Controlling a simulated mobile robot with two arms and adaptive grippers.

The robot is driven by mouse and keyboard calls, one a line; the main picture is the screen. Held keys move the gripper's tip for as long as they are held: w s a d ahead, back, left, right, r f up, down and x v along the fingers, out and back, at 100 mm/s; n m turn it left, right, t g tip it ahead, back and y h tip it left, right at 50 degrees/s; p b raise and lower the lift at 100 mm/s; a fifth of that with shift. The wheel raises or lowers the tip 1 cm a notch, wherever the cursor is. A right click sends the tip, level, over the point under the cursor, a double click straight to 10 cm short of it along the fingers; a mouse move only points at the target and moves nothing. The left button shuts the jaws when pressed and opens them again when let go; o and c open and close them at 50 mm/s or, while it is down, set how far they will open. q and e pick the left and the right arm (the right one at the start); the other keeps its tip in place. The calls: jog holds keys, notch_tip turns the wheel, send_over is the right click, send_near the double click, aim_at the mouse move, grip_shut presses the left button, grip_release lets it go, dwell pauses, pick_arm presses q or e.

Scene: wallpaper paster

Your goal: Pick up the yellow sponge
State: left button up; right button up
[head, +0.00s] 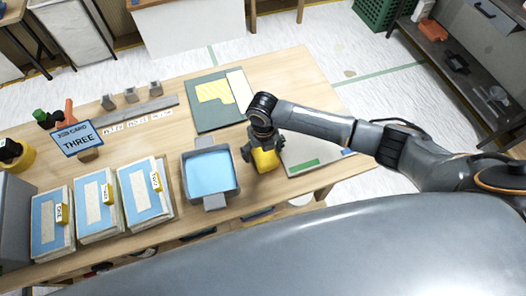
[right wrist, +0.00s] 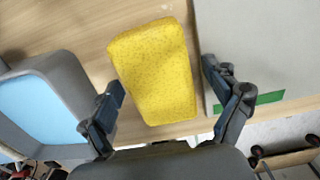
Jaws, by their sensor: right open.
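The yellow sponge (head: 266,160) lies on the wooden table, just right of the grey tray. In the right wrist view the sponge (right wrist: 155,70) is a speckled yellow block, slightly tilted in the picture. My right gripper (head: 262,150) is above the sponge and partly covers it in the head view. In the right wrist view the right gripper (right wrist: 168,92) is open, with its two fingers apart on either side of the sponge's near part. A gap shows between each finger and the sponge. My left gripper is not in view.
A grey tray with light blue inside (head: 209,197) stands close left of the sponge. A pale board with a green strip (head: 312,146) lies close to its right. A dark green mat (head: 207,119) lies behind.

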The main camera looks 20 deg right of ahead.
jog(key=c, duration=1.1)
jog(key=shift+r, duration=0.1)
jog(key=shift+c, duration=0.2)
jog(key=shift+r, duration=0.25)
notch_tip(320, 180, up, 3)
jog(key=shift+s+a+f+b, duration=0.1)
jog(key=shift+b, duration=0.6)
jog(key=s+r, duration=0.1)
jog(key=s+a+r, duration=0.1)
jog(key=s+r, duration=0.2)
jog(key=r, duration=0.1)
jog(key=shift+s+a+r, duration=0.2)
jog(key=shift+a+r, duration=0.05)
jog(key=shift+a, duration=0.05)
jog(key=s+a+r+b, duration=0.1)
jog(key=s+a+r, duration=0.2)
jog(key=s, duration=0.5)
jog(key=shift+s+r+b, duration=0.25)
jog(key=shift+r+b, duration=0.1)
jog(key=shift+r, duration=0.2)
